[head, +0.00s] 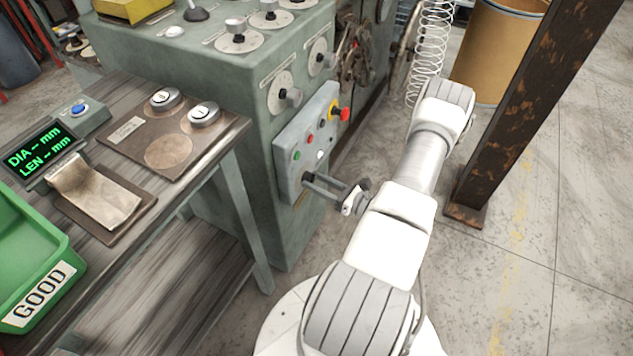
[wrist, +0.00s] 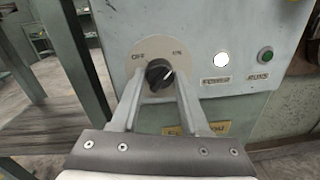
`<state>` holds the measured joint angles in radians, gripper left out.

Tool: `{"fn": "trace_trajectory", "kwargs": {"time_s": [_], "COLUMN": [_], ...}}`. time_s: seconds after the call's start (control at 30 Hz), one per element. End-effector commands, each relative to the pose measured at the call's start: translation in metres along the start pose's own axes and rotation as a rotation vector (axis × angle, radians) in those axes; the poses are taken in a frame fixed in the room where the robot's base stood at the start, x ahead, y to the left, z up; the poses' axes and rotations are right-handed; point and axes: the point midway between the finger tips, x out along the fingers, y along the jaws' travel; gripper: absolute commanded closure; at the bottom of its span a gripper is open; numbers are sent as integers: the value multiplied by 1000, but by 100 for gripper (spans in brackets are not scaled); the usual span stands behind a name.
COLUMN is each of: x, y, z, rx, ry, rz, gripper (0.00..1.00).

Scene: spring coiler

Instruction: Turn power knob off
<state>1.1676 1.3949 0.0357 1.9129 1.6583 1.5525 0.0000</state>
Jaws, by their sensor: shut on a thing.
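The black power knob (wrist: 160,74) sits on a round beige dial plate marked OFF at upper left and ON at upper right. Its white pointer line slants up to the right, toward ON. My gripper (wrist: 160,84) is shut on the knob, one finger on each side. In the head view my gripper (head: 312,181) reaches the lower left of the light grey control panel (head: 318,152), and the fingers largely hide the knob there. The white lamp (wrist: 221,60) above the POWER label is bright.
A green button or lamp (wrist: 265,55) sits right of the white lamp. A red emergency button (head: 340,114) juts from the panel's upper right. A workbench (head: 115,235) stands left, and a rusty steel post (head: 520,110) stands right of my arm. Floor between is open.

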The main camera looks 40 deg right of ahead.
Motion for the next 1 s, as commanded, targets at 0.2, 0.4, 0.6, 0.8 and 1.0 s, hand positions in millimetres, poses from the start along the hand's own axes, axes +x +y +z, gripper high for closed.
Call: {"fn": "trace_trajectory", "kwargs": {"time_s": [0.2,0.4,0.6,0.8,1.0], "x": [-1,-1,-1,-1,-1], "y": [-1,-1,-1,-1,-2], "z": [-2,-4,-4,-4,-4], "rx": [-103,-269,-459,-649,-838], "ry": [-6,-16,-27,-40,-51], "rz": [-1,1,4,6,9], "gripper": [100,100,100,100,100]}}
